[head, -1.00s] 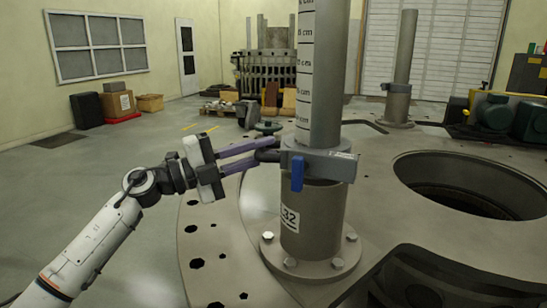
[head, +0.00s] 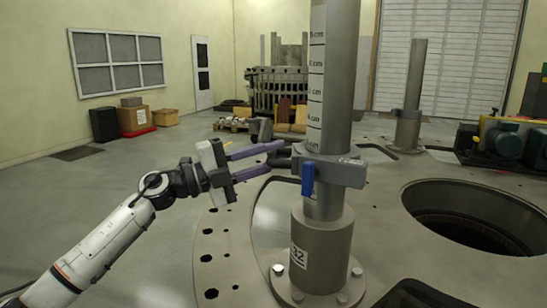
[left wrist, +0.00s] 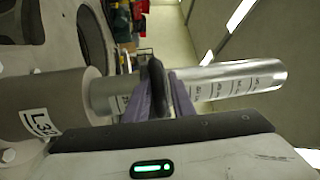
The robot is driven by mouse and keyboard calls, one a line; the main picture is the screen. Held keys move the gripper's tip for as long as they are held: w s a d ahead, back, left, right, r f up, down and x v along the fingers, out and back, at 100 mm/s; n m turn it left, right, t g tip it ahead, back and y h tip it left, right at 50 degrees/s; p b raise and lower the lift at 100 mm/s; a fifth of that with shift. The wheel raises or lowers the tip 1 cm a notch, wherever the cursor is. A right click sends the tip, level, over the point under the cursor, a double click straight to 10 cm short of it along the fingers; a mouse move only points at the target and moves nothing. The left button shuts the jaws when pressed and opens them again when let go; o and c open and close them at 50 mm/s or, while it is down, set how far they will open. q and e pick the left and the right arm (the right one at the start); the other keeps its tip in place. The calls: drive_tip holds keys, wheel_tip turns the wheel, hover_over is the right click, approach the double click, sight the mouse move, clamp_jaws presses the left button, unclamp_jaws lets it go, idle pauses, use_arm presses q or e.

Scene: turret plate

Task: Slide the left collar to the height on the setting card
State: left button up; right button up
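The left collar (head: 330,171) is a grey clamp with a blue lever (head: 308,180) around an upright post (head: 331,70) marked with a cm scale. It sits clear above the thick flanged base (head: 322,245), with bare post between them. My left gripper (head: 281,156) has its purple fingers on either side of the collar's dark handle. In the left wrist view the dark handle (left wrist: 156,85) is between the fingers, which look closed on it. A white label, "L32" (left wrist: 38,122), is on the base. I cannot make out a setting card. My right gripper is not in view.
A large round hole (head: 475,217) opens in the plate to the right. Another post with a collar (head: 408,115) stands behind it. Green machinery (head: 505,142) is at the far right. Open floor lies left of the plate.

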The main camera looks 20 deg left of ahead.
use_arm(q)
drive_tip(key=shift+d+f, duration=0.1)
drive_tip(key=shift+s+f, duration=0.1)
drive_tip(key=shift+f, duration=0.05)
drive_tip(key=b+v, duration=0.3)
drive_tip(key=v, duration=0.7)
